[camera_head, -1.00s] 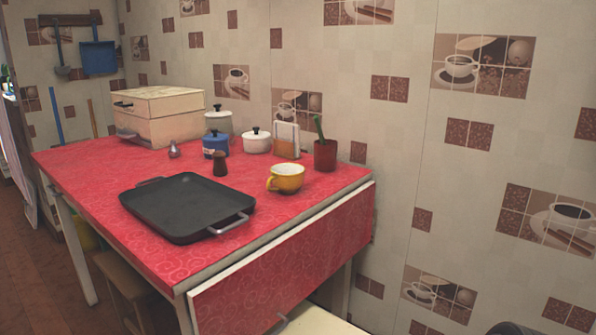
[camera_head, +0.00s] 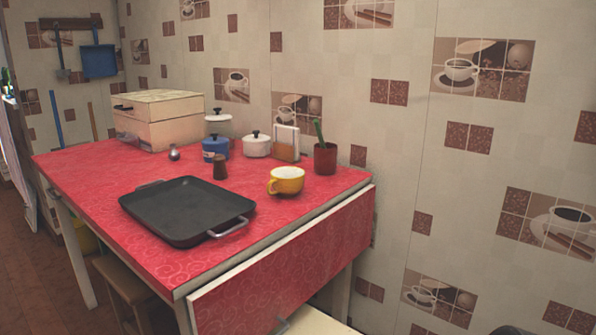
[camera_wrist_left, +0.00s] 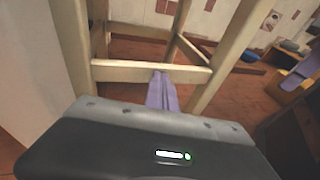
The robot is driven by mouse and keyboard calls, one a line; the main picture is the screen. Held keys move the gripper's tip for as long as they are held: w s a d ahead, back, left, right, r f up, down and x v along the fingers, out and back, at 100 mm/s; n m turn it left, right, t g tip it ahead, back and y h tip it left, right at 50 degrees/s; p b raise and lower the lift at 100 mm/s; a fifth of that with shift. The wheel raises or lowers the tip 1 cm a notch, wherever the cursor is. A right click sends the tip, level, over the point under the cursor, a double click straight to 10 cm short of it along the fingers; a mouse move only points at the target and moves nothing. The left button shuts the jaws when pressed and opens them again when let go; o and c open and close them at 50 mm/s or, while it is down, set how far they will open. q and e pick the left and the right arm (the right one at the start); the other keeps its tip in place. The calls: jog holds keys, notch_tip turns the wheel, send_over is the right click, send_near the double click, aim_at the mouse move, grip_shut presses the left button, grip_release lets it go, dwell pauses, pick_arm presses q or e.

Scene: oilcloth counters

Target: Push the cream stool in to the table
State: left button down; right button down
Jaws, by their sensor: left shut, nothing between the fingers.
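In the head view, a small part of the cream stool's seat (camera_head: 315,322) shows at the bottom edge, by the hanging red leaf (camera_head: 290,262) of the red-topped table (camera_head: 100,165). The rest of the stool is out of frame. In the left wrist view, pale wooden legs and a crossbar (camera_wrist_left: 120,72), apparently the stool's, stand close ahead. My left gripper (camera_wrist_left: 162,76) is shut and empty, its lavender fingertips in front of or against the crossbar; contact is not clear. My right gripper is in neither view.
A brown stool (camera_head: 128,285) stands under the table's left side. On the tabletop are a black griddle pan (camera_head: 185,208), a yellow cup (camera_head: 286,180), pots and a cream box (camera_head: 160,118). The tiled wall is close behind. The wrist view shows reddish floor beyond the legs.

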pick_arm(q)
jog(key=shift+w+d, duration=0.1)
jog(key=shift+d, duration=0.05)
jog(key=shift+w+d+b, duration=1.55)
jog(key=shift+w+d, duration=1.4)
jog(key=shift+w, duration=0.7)
jog(key=s+a+p, duration=0.4)
jog(key=s+a, duration=0.3)
jog(key=s, duration=0.2)
jog(key=shift+s+a, duration=0.2)
jog(key=shift+a, duration=0.2)
